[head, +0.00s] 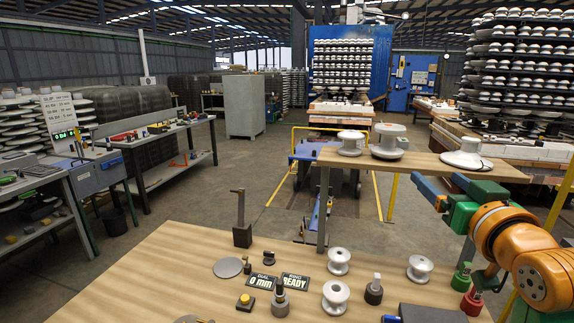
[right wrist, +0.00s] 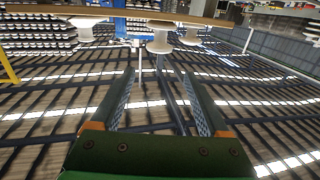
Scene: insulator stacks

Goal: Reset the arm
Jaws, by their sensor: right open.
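My right arm comes in at the right edge of the head view. Its right gripper (head: 437,186) is raised at the right end of the raised wooden shelf (head: 330,157). In the right wrist view the gripper (right wrist: 158,76) shows two dark fingers spread apart with nothing between them. That view is upside down, with roof beams and lights behind the fingers and the shelf with its insulators along the top. My left gripper is not in view.
White insulators (head: 388,142) stand on the shelf, one (head: 466,155) close to my gripper. The wooden table (head: 150,275) below bears several spools (head: 336,296), a dark post (head: 241,225), display signs (head: 295,282) and red and green pieces at its right. The table's left part is clear.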

